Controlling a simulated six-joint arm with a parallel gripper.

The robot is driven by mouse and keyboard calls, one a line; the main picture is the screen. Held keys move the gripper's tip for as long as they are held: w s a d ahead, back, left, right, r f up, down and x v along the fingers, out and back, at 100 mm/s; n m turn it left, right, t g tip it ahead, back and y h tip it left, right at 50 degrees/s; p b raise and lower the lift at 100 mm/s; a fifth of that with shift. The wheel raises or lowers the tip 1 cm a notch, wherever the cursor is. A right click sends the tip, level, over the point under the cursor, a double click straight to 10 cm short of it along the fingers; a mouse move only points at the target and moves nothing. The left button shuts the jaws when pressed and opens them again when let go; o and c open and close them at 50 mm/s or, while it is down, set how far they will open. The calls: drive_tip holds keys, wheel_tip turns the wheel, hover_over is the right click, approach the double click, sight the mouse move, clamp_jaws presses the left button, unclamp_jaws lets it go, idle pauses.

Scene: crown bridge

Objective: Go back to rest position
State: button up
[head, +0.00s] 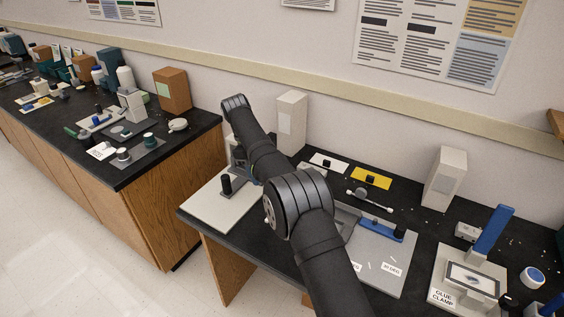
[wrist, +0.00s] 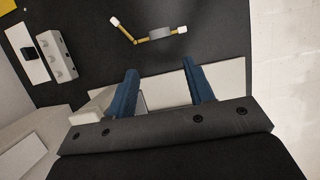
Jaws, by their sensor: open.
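My gripper (wrist: 165,76) shows in the wrist view with its two blue fingers spread apart and nothing between the tips. Behind the fingers lies a pale board edge (wrist: 235,75) on the black bench top (wrist: 95,20). In the head view my dark arm reaches from the bottom centre up and to the left. It ends above the left part of the near bench, and the fingers there are mostly hidden behind the arm. A white board (head: 207,212) with a black upright peg (head: 226,186) lies below that end.
A tall white box (head: 291,118) stands near the wall. A white card (head: 325,158), a yellow card (head: 382,181) and a grey tray (head: 388,272) lie on the bench. A glue clamp (head: 490,235) stands at right. A second, crowded bench (head: 200,127) is at left, across a gap.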

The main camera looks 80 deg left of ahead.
idle(0.3)
drive_tip(key=x, duration=1.2)
drive_tip(key=shift+w+f, duration=0.1)
drive_tip(key=shift+f, duration=0.1)
wheel_tip(320, 180, up, 2)
drive_tip(key=shift+r, duration=0.4)
